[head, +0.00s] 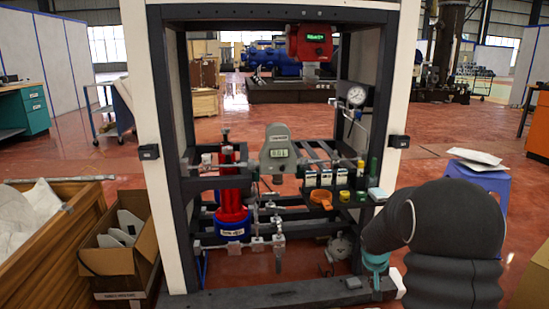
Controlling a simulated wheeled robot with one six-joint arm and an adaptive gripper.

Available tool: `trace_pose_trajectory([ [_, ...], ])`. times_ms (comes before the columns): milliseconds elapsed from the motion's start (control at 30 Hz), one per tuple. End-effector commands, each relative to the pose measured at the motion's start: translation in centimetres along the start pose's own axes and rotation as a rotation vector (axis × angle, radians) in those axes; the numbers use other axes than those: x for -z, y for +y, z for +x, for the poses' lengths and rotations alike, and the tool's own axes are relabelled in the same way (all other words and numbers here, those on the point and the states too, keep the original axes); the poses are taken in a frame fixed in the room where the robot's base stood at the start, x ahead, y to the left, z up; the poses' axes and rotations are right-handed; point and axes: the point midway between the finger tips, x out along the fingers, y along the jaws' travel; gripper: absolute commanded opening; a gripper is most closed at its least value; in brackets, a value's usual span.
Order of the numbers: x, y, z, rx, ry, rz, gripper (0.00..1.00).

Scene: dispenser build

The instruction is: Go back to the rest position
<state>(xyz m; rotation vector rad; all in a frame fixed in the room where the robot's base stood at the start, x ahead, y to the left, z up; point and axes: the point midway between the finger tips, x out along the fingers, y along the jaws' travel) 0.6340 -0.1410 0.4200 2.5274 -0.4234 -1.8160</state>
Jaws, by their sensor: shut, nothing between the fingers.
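My arm fills the lower right of the head view as dark, bulky links. The dispenser frame (178,130), with dark posts and white outer panels, stands upright in front of me, left of my arm. Inside it are a grey meter with a small display (278,150), a red cylinder (231,190) with a blue base, and a red device with a green display (310,42) at the top. My arm covers part of the frame's lower right corner.
A pressure gauge (356,96) sits on the frame's right side. An open cardboard box (122,262) and a wooden crate (82,222) stand at the lower left. A blue stool (482,180) with papers stands behind my arm. Open red floor (440,135) lies beyond.

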Motion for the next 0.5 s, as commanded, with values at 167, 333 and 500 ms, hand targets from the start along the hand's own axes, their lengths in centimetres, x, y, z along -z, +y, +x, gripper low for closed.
trace_pose_trajectory([
  [167, -5.1, -0.2, -7.5, 0.017, -0.086, -0.059, 0.0],
  [333, -10.1, -0.8, -13.5, 0.051, -0.148, -0.103, 0.0],
  [500, -14.9, -1.4, -18.9, 0.094, -0.18, -0.13, 0.0],
])
